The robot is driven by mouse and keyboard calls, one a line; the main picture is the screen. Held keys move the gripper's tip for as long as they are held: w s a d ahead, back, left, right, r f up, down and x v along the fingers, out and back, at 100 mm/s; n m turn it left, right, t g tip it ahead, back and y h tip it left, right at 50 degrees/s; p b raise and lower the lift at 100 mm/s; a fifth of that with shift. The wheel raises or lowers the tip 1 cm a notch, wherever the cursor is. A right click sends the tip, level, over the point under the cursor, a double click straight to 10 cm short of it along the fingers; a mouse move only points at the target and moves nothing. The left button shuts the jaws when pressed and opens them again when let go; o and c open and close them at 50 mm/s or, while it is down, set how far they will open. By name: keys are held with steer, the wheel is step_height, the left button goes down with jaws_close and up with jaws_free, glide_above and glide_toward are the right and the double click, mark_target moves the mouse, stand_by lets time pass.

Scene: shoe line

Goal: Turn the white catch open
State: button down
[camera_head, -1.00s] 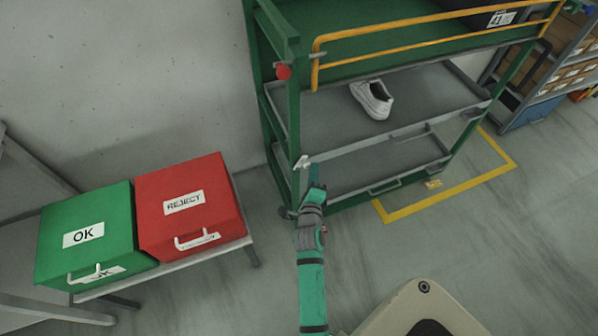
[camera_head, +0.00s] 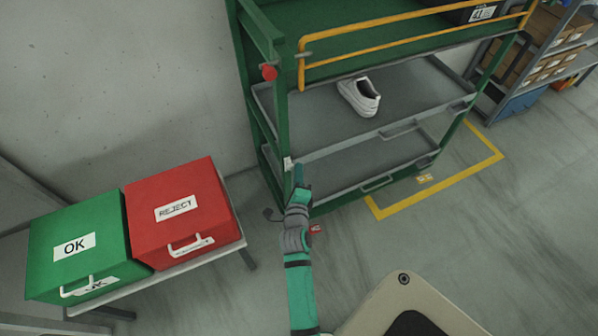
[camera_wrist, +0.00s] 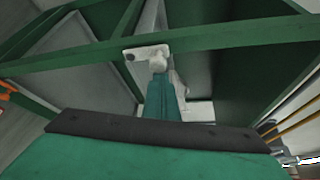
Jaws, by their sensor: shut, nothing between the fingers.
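The white catch (camera_head: 287,163) sits on the green front post of the rack, at the level of the grey middle shelf. In the head view it looks small and upright. In the wrist view the catch (camera_wrist: 148,53) shows as a white plate with a rounded knob against a green bar. My gripper (camera_head: 298,172) is shut and empty, pointing up just right of the catch. In the wrist view my teal fingers (camera_wrist: 163,88) reach up to the knob and overlap its lower part. I cannot tell whether they touch it.
The grey middle shelf (camera_head: 322,131) carries a white shoe (camera_head: 359,97). A yellow rail (camera_head: 415,43) runs above it, with a red knob (camera_head: 269,72) on the post. Green OK (camera_head: 50,228) and red REJECT (camera_head: 150,232) boxes stand left. Floor to the right is open.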

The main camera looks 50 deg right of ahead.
steer(key=shift+w, duration=0.15)
stand_by(0.3)
steer(key=s+a, duration=0.4)
steer(key=s, duration=0.5)
steer(key=shift+w+a+f, duration=0.1)
stand_by(0.7)
